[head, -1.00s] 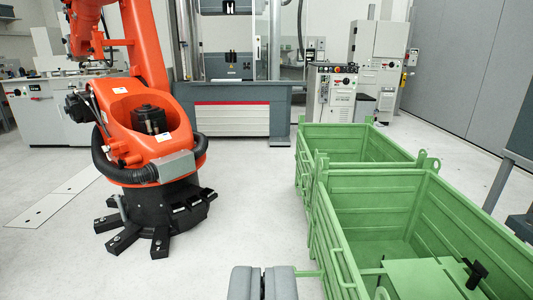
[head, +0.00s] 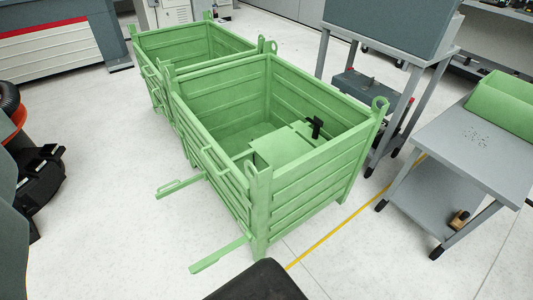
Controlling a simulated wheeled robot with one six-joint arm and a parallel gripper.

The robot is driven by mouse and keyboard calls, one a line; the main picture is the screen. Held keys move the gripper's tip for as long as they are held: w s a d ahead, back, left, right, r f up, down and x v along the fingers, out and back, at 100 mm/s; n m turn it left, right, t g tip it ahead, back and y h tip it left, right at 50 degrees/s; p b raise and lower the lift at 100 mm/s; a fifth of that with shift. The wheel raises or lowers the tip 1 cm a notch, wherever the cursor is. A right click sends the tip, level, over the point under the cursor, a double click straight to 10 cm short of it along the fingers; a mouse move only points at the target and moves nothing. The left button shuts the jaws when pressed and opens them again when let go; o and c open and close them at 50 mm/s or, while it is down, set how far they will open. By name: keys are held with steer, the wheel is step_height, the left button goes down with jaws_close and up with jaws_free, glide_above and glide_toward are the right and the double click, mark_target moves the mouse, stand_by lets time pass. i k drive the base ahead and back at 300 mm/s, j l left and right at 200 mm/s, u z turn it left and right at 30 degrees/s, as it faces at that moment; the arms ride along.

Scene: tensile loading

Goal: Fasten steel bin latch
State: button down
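The near green steel bin (head: 318,188) stands in the middle of the head view, with its ribbed walls upright. Two green bars stick out to the left from its left side, apart from the wall: an upper bar (head: 180,187) with a loop, and a lower flat bar (head: 220,256) near the front corner. They look like latch bars swung outward, but I cannot tell which is the task's latch. A green box with a black handle (head: 314,127) sits inside the bin. My gripper is not recognisable in the view.
A second green bin (head: 190,46) stands behind the near one. A grey cart (head: 490,150) and a grey stand (head: 395,60) are on the right. A black robot base foot (head: 40,178) is at the left. The floor left of the bins is clear.

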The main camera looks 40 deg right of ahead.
mark_target(195, 268)
steer(key=j+z, duration=0.15)
steer(key=j, duration=1)
steer(key=k+j+z, duration=0.1)
steer(key=j, duration=1.05)
